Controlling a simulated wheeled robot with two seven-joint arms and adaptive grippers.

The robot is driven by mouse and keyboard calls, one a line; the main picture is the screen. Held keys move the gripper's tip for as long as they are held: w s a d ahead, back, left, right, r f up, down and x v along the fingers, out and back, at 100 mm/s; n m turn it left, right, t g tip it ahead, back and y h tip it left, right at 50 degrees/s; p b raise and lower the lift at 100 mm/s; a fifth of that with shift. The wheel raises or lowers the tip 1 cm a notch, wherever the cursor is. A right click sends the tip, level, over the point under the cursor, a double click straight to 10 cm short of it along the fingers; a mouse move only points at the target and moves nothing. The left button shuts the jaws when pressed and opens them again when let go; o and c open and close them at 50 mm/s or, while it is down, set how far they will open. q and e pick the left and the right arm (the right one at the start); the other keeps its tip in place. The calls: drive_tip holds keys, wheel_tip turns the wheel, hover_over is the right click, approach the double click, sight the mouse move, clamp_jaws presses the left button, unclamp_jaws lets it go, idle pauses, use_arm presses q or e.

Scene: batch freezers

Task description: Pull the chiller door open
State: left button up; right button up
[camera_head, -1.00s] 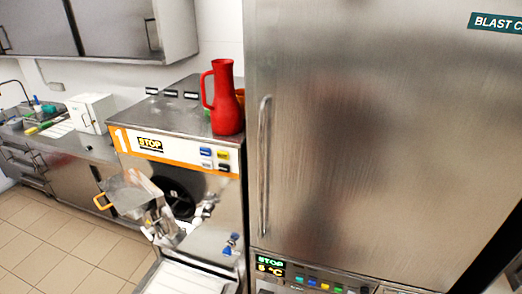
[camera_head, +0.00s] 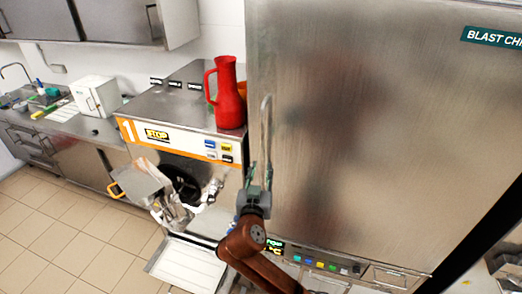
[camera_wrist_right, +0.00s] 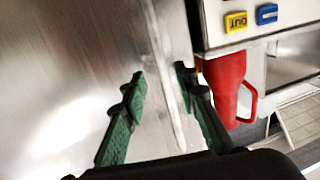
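The chiller door (camera_head: 375,140) is a large brushed-steel panel filling the right of the head view, and it looks shut. Its vertical bar handle (camera_head: 266,135) runs along the door's left edge. My right gripper (camera_head: 256,190) is at the lower part of this handle. In the right wrist view its two green fingers (camera_wrist_right: 161,74) are spread apart, with the handle bar (camera_wrist_right: 158,45) running between them. A gap shows between the bar and the left finger; I cannot tell whether the right finger touches it. My left gripper is not in view.
Left of the chiller stands a batch freezer (camera_head: 175,141) with a red jug (camera_head: 227,95) on top. Its spout parts and white tray (camera_head: 188,266) stick out near my right arm. The chiller's button panel (camera_head: 318,264) is below the door. Tiled floor (camera_head: 70,215) is clear at left.

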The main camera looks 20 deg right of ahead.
sight(262, 152)
drive_tip(key=w+p, duration=0.1)
drive_tip(key=w, duration=0.1)
drive_tip(key=w+d+r+p, duration=0.1)
drive_tip(key=w, duration=0.1)
drive_tip(key=w+d+r, duration=0.1)
drive_tip(key=w, duration=0.1)
drive_tip(key=shift+w+d+p, duration=0.15)
drive_tip(key=shift+w+p, duration=0.1)
drive_tip(key=shift+p, duration=0.15)
drive_tip(key=shift+w+d, duration=0.1)
drive_tip(key=shift+w, duration=0.3)
drive_tip(key=shift+s, duration=0.1)
drive_tip(key=shift+f, duration=0.1)
drive_tip(key=c, duration=0.5)
clamp_jaws()
